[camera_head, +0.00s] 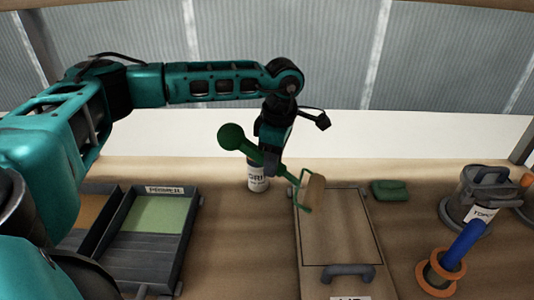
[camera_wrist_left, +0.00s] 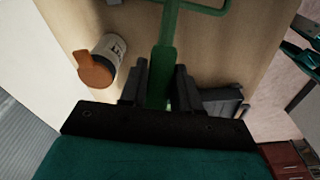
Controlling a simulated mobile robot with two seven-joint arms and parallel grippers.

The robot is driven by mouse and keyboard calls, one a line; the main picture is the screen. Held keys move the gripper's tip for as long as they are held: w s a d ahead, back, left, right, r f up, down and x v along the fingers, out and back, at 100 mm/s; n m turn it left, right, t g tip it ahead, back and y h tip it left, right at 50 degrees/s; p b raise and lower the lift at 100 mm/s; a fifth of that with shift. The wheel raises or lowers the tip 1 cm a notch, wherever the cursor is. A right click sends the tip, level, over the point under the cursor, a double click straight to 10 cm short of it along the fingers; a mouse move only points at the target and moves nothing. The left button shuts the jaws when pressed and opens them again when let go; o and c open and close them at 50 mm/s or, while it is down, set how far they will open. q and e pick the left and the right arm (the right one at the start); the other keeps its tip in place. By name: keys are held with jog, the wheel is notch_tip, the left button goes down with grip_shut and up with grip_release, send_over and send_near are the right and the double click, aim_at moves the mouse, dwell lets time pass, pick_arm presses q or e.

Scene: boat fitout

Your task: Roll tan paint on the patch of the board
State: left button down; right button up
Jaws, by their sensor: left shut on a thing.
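My left gripper (camera_head: 272,158) is shut on the green handle of a paint roller (camera_head: 304,188). The handle's round green end sticks out to the left, and the roller's tan sleeve is at the right. The sleeve is over the far left corner of the board (camera_head: 340,285). I cannot tell whether it touches. The board has a dark outlined patch (camera_head: 340,230) that looks the same brown as the surface around it. The green roller frame also shows in the left wrist view (camera_wrist_left: 185,8), between my fingers; its sleeve is out of view there. My right gripper is not in view.
A tray labelled PRIMER (camera_head: 150,210) holds pale green paint; a tray with tan paint (camera_head: 88,212) is left of it. A small white can (camera_head: 257,180) stands behind. A green pad (camera_head: 390,190), a grey can (camera_head: 482,195) and a blue-handled item (camera_head: 463,243) are right.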

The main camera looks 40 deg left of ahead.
pick_arm(q)
jog(key=a+n, duration=0.2)
jog(key=n, duration=0.1)
jog(key=shift+w+a+r, duration=0.1)
jog(key=shift+w, duration=0.2)
jog(key=shift+f+b, duration=0.3)
jog(key=shift+f, duration=0.45)
jog(key=shift+f+b, duration=1.9)
jog(key=shift+f, duration=0.8)
jog(key=shift+f+b, duration=0.6)
jog(key=shift+f, duration=0.35)
jog(key=shift+w+d, duration=0.75)
jog(key=shift+d, duration=0.25)
jog(key=shift+w+d, duration=0.7)
jog(key=shift+d, duration=0.3)
jog(key=shift+w+d+b, duration=0.4)
jog(key=shift+w+d, duration=0.35)
jog(key=shift+d, duration=0.2)
jog(key=shift+w+d+b, duration=0.35)
jog(key=shift+w+d, duration=0.35)
jog(key=shift+d, duration=0.25)
